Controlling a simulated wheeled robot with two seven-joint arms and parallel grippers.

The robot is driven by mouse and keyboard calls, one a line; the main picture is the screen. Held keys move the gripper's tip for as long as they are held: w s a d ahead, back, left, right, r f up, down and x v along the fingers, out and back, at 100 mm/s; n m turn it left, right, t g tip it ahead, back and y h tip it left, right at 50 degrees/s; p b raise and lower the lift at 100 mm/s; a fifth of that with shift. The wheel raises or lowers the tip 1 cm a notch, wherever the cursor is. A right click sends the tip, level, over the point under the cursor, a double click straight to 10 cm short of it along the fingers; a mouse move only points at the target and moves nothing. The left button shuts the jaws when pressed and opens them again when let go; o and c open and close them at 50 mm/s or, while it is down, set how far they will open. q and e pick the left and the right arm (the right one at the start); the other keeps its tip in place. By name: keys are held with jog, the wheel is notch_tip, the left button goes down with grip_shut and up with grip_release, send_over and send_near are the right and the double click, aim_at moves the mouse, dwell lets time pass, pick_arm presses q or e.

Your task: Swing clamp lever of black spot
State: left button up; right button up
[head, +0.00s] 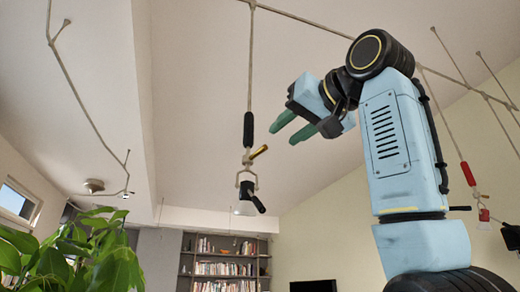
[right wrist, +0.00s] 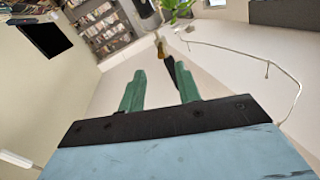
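The black spot hangs from a thin ceiling rod. It has a black grip (head: 249,130), a small yellow clamp lever (head: 258,153) slanting up to the right, and a black lamp head (head: 250,197) below. My right gripper (head: 282,136), with green fingers, is open and empty in the head view, to the right of the grip and lever, apart from them in the picture. In the right wrist view the gripper (right wrist: 160,68) shows its fingers apart. The yellow lever (right wrist: 161,48) and the black grip (right wrist: 170,70) appear beyond the fingertips. My left gripper is not in view.
A spot with a red grip (head: 468,173) hangs at the right. Ceiling rails (head: 300,20) run overhead. A leafy plant (head: 75,250) stands at lower left, a bookshelf (head: 222,268) at the back. Open air surrounds the black spot.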

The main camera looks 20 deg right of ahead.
aim_at(265, 148)
jog(key=p+x, duration=0.3)
jog(key=x, duration=0.5)
jog(key=shift+w+a, duration=0.1)
jog(key=shift+w, duration=0.1)
jog(key=shift+w+a+p, duration=0.2)
jog(key=shift+w+p, duration=0.15)
jog(key=shift+w, duration=0.25)
jog(key=shift+w, duration=0.1)
grip_shut()
